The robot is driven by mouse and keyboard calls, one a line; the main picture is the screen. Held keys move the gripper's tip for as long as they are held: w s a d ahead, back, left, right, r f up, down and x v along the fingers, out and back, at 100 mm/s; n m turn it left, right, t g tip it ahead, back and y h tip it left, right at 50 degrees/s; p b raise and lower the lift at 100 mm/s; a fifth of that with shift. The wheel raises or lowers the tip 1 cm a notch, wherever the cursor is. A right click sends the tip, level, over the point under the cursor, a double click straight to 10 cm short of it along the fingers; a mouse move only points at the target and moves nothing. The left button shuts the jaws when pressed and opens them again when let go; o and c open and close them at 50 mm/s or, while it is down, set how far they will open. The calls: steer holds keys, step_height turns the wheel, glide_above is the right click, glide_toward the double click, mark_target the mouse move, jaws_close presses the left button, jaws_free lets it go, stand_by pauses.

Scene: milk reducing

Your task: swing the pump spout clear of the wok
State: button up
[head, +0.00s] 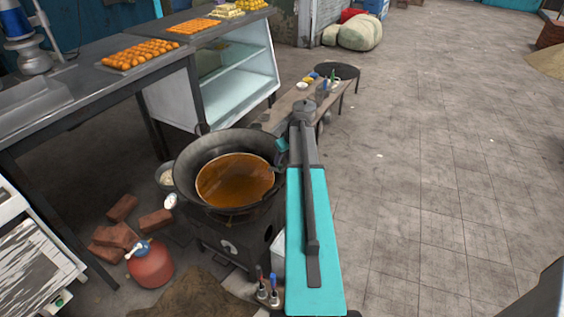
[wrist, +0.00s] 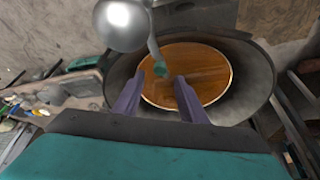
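The dark wok (head: 190,150) holds brown-orange liquid and stands on a dark stove. It also shows in the wrist view (wrist: 262,85). My gripper (wrist: 158,80) is open, with two purple fingers apart. The teal tip appears between or just beyond the fingertips; I cannot tell whether they touch. In the head view my arm hides most of this area, and I cannot make out the spout there.
A red gas cylinder (head: 150,264) and bricks (head: 117,236) lie left of the stove. A food counter (head: 88,90) and glass case (head: 235,75) stand behind. A low bench with small containers (head: 285,107) lies beyond the wok. The tiled floor at right is clear.

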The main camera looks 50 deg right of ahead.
mark_target(280, 165)
steer(key=shift+p+x, duration=0.55)
steer(key=shift+x, duration=1.9)
